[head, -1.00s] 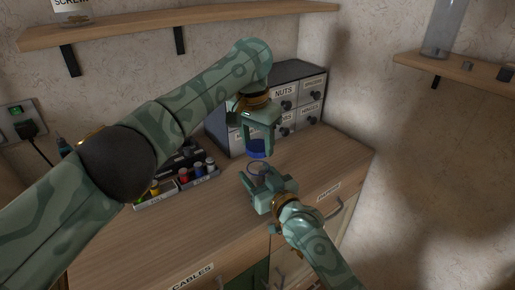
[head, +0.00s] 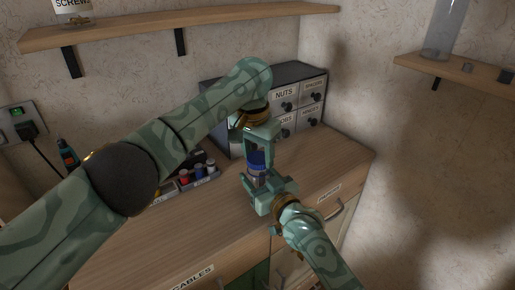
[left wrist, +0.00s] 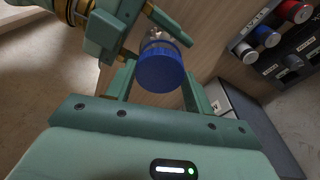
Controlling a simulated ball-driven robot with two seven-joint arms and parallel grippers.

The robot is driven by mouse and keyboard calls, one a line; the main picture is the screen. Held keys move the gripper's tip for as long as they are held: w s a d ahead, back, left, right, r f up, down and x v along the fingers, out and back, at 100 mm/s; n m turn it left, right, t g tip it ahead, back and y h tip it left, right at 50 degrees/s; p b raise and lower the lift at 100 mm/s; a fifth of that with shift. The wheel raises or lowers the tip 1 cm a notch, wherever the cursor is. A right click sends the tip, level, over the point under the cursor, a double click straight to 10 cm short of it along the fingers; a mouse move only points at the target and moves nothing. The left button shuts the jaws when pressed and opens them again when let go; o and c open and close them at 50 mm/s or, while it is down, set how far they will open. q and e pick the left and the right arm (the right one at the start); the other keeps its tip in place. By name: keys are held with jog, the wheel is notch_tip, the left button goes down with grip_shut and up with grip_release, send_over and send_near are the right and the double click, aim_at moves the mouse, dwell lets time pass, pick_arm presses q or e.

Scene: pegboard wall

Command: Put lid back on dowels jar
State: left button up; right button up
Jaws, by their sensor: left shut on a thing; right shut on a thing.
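My left gripper (head: 258,160) is shut on the blue lid (head: 257,159), which also shows in the left wrist view (left wrist: 161,71) between the fingers. My right gripper (head: 259,183) is shut on the clear dowels jar (head: 256,176), just below the lid. In the left wrist view the jar (left wrist: 158,42) is in line with the lid, its mouth hidden behind it. The lid is at the top of the jar; I cannot tell whether it is seated. The jar's contents are mostly hidden by the grippers.
A small-drawer cabinet labelled NUTS (head: 283,94) stands behind my grippers. A tray with coloured-cap bottles (head: 197,178) lies to the left. The wooden counter (head: 170,235) is clear in front. Shelves (head: 190,22) run above left and at right.

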pick_arm(q)
jog(key=shift+f, duration=0.7)
dwell(0.5)
pick_arm(e)
grip_shut()
pick_arm(q)
jog(key=m, duration=0.6)
jog(key=shift+w+m+g+h, duration=0.1)
jog(key=shift+m+g+h, duration=0.2)
jog(key=o, duration=0.9)
jog(key=shift+a, duration=0.1)
